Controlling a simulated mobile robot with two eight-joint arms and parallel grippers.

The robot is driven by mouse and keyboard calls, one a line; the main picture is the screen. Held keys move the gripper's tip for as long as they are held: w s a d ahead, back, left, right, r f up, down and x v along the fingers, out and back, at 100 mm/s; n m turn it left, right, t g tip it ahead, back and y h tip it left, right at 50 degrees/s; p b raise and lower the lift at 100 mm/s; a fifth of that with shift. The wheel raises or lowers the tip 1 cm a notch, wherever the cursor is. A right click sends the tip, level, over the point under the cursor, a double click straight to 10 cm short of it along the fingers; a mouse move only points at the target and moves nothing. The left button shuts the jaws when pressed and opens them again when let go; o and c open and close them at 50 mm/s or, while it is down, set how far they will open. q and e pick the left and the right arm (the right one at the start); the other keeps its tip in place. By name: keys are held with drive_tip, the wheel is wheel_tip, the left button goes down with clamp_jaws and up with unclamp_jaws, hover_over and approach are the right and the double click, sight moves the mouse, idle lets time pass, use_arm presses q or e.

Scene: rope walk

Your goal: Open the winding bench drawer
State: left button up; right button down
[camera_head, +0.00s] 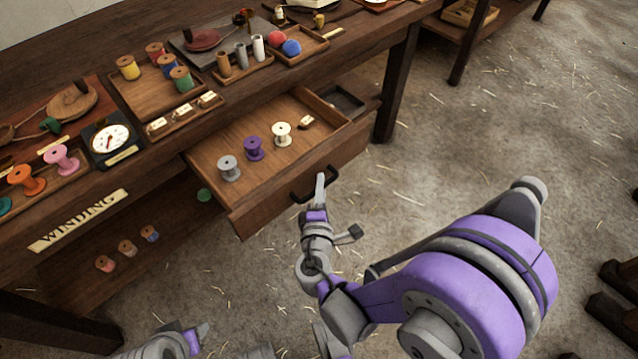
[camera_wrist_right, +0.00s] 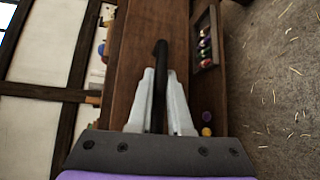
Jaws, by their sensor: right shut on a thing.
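The winding bench drawer (camera_head: 222,205) is pulled out from under the bench top, with its inside showing. Grey, purple and cream spools stand in it. Its dark bar handle (camera_head: 300,197) is on the front face. My right gripper (camera_head: 319,190) is at the handle, and in the right wrist view its two pale fingers (camera_wrist_right: 160,100) are shut around the dark handle bar (camera_wrist_right: 160,65). My left gripper (camera_head: 198,334) shows only in part at the bottom edge of the head view, low and away from the drawer. Its fingers are too small to judge.
The WINDING sign (camera_head: 78,220) marks the bench front. Spools, trays and a dial scale (camera_head: 110,140) crowd the bench top. A lower shelf (camera_head: 140,255) holds several small spools. A dark bench leg (camera_head: 396,85) stands right of the drawer. Straw-strewn floor (camera_head: 440,150) is open to the right.

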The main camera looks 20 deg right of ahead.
drive_tip(key=c, duration=1.1)
unclamp_jaws()
drive_tip(key=p+v, duration=0.1)
drive_tip(key=v, duration=1)
